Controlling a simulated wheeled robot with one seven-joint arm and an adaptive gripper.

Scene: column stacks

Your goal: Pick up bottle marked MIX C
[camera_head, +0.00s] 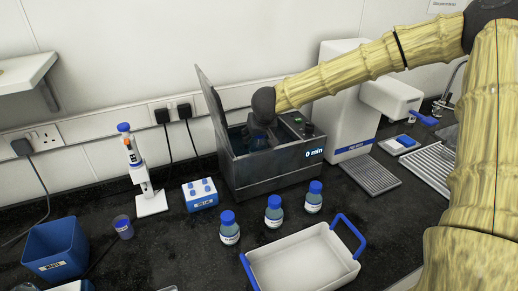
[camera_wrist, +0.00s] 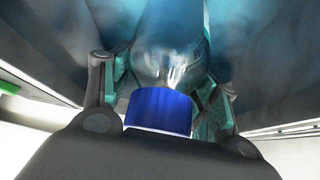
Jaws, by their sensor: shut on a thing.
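My gripper (camera_head: 262,132) reaches down into the open dark grey bath box (camera_head: 268,185), whose display reads "0 min". In the wrist view my gripper (camera_wrist: 160,88) is shut on a clear bottle (camera_wrist: 172,62) with a blue cap (camera_wrist: 158,110), with a finger on each side of it. No label can be read on this bottle. Three blue-capped bottles stand in front of the box: a left one (camera_head: 229,232), a middle one (camera_head: 273,214) and a right one (camera_head: 314,200). Their labels are too small to read.
A white tray with blue handles (camera_head: 300,262) lies in front of the bottles. The box's raised lid (camera_head: 212,110) stands at its left. A pipette stand (camera_head: 150,203), a small blue-and-white rack (camera_head: 201,195) and a blue bin (camera_head: 54,250) are to the left. A white dispenser (camera_head: 345,100) stands at right.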

